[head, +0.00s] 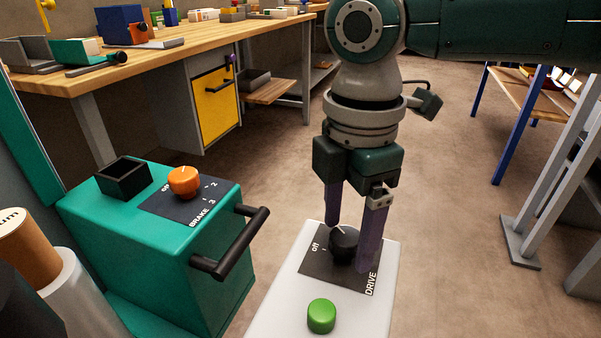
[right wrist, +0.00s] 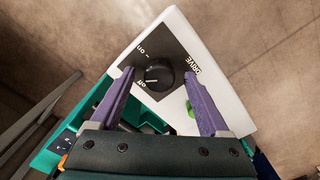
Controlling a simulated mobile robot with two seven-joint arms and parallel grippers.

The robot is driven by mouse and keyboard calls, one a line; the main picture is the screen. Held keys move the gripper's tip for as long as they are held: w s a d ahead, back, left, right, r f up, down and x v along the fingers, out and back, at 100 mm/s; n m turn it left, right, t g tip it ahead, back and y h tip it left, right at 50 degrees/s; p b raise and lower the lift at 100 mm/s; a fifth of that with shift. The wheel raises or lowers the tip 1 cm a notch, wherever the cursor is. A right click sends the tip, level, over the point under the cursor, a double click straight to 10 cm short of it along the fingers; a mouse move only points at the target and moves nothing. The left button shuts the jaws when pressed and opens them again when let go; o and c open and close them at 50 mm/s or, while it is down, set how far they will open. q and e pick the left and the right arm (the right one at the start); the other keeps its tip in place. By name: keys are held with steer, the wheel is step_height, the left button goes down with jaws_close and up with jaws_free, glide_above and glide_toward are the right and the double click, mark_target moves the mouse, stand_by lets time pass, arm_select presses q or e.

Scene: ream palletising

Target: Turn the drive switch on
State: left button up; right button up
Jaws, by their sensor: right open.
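The drive switch is a black round knob (head: 344,243) on a dark plate marked DRIVE, on top of a white box (head: 280,308). In the right wrist view the knob (right wrist: 160,72) has a white mark on the side of the "off" label; "on" is printed farther round. My right gripper (head: 351,248) points down at the plate, its purple fingers open on either side of the knob. The right wrist view shows the knob between the fingertips (right wrist: 158,77), with apparent gaps; contact cannot be told. My left gripper is not in view.
A green button (head: 321,316) sits on the white box near the fingers. To the left stands a teal cabinet (head: 150,245) with an orange BRAKE knob (head: 184,182), a black open box (head: 123,178) and a black handle (head: 232,243). A wooden workbench (head: 180,58) is behind.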

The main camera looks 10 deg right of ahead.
jaws_close()
stand_by(0.6)
steer(key=shift+r, duration=0.1)
steer(key=shift+a+r+m+p, duration=0.15)
steer(key=shift+m+p, duration=0.45)
steer(key=shift+p, duration=0.45)
steer(key=shift+m+p, duration=1.2)
steer(key=shift+p, duration=0.05)
steer(key=m+p, duration=0.2)
steer(key=m, duration=0.1)
steer(key=shift+m+p, duration=0.9)
steer(key=shift+m, duration=0.9)
